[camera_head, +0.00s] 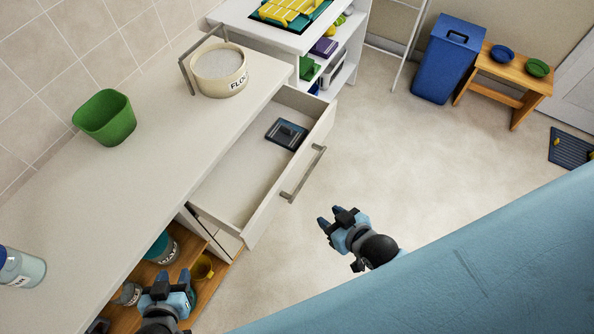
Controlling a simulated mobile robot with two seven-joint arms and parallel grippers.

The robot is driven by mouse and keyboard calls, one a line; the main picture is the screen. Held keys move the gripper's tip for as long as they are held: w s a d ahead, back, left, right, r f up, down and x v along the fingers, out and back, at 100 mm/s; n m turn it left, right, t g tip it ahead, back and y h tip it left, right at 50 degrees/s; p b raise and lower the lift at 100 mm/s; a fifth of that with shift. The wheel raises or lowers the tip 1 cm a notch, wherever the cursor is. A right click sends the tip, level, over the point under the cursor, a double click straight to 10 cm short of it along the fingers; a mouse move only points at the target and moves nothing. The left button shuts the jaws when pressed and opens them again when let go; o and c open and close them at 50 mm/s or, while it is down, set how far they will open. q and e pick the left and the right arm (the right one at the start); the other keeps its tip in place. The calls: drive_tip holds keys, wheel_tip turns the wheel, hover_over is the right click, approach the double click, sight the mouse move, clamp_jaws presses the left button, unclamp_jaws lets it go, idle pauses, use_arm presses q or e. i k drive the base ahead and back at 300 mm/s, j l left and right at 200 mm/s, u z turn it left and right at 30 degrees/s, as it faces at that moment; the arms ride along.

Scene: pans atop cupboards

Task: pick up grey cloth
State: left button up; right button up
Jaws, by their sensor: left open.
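No cloth is clearly recognisable as grey cloth in the head view. A dark blue-grey flat item (286,134) lies at the far end of the open drawer (235,187), with a smaller dark shape on top; I cannot tell whether it is cloth. My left gripper (173,276) is open and empty at the bottom left, in front of the lower shelf and well short of the drawer item. My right gripper (329,216) is open and empty over the floor, to the right of the drawer front.
The counter (140,175) carries a green container (105,117), a flour pot (220,72) and a jar (22,268). Below, an open shelf (225,240) holds jars and a mug. A blue bin (446,60) and wooden bench (511,68) stand far right. The floor between is clear.

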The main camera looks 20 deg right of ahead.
sight(287, 135)
drive_tip(key=u, duration=1.8)
drive_tip(key=z, duration=2.35)
drive_tip(key=u, duration=0.45)
drive_tip(key=i+l+u, duration=0.1)
drive_tip(key=l+u, duration=0.4)
drive_tip(key=u, duration=0.2)
drive_tip(key=i+l+u, duration=0.1)
drive_tip(key=l+u, duration=0.25)
